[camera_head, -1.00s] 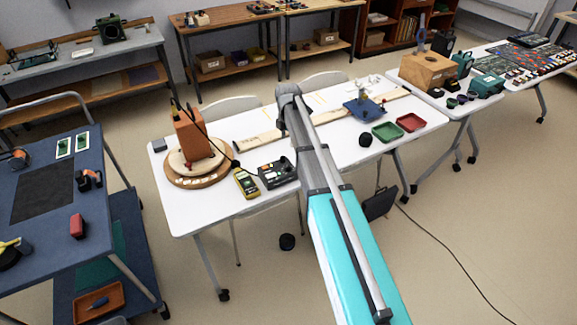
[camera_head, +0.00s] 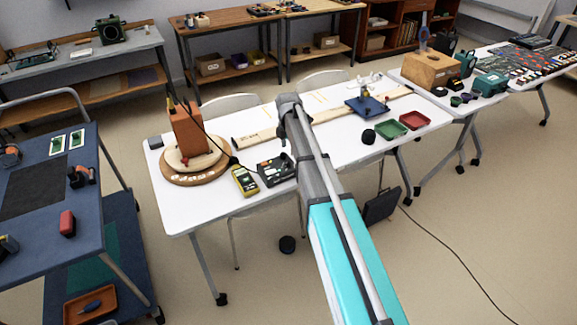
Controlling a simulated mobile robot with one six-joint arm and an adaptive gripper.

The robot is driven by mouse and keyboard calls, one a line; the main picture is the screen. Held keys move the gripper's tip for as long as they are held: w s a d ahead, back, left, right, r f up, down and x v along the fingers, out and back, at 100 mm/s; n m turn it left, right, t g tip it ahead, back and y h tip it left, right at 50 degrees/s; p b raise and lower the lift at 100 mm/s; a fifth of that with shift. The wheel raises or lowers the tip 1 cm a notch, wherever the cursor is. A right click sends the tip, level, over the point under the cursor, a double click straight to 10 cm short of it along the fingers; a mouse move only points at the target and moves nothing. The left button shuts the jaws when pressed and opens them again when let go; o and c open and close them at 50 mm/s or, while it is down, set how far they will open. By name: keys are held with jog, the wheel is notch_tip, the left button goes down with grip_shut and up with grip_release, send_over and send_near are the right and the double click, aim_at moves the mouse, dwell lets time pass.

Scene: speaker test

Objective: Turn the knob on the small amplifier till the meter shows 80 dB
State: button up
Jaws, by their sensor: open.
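The small amplifier (camera_head: 270,173) is a dark box with small coloured parts on top, on the white table. My arm's grey links pass just right of it and cover its right side. Its knob is too small to make out. The yellow handheld meter (camera_head: 245,181) lies left of the amplifier; its reading cannot be read from here. An orange-brown speaker box (camera_head: 187,130) stands on a round wooden turntable (camera_head: 168,176) at the table's left end. A dark cable or rod runs from near the speaker toward the meter. My gripper is not visible; my arm's links hide that area.
A blue cart (camera_head: 90,235) stands at left. Floor between them is open.

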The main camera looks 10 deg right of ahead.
aim_at(288, 161)
jog(key=shift+f+b, duration=3.15)
jog(key=shift+f, duration=0.3)
jog(key=shift+c, duration=0.3)
grip_shut()
